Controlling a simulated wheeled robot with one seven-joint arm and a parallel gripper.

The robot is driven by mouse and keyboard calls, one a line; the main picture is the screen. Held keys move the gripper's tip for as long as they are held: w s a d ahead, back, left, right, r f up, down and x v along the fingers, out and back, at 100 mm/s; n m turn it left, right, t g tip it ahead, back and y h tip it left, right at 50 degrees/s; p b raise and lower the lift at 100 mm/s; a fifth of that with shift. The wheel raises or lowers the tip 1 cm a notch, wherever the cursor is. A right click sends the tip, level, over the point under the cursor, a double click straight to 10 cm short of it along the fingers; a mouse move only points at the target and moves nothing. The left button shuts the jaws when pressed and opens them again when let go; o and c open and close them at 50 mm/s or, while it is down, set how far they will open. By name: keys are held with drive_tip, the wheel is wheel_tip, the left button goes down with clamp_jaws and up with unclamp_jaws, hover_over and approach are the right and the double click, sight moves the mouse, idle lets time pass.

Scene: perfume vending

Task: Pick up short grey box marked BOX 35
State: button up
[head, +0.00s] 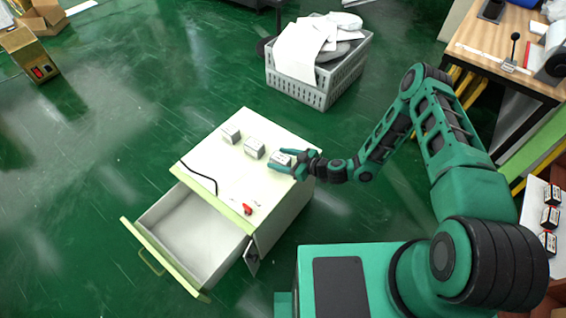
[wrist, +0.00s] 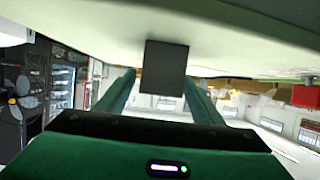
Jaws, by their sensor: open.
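Three small grey-white boxes stand in a row on the white cabinet top in the head view: a left box (head: 231,135), a middle box (head: 254,149) and a right box (head: 281,159). Their markings are too small to read, so I cannot tell which is BOX 35. My gripper (head: 284,162) is open at the right box, with its fingers on either side of it. In the wrist view, which looks upside down, a dark grey box face (wrist: 166,67) shows between the open fingers of my gripper (wrist: 161,88). I cannot tell whether the fingers touch it.
The cabinet (head: 215,175) has its drawer (head: 190,235) pulled open at the front. A black cable (head: 203,177) and a red object (head: 247,209) lie on its top; the red object also shows in the wrist view (wrist: 305,96). A grey crate (head: 318,88) stands behind on the green floor.

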drive_tip(key=shift+c, duration=0.2)
drive_tip(key=c, duration=1.2)
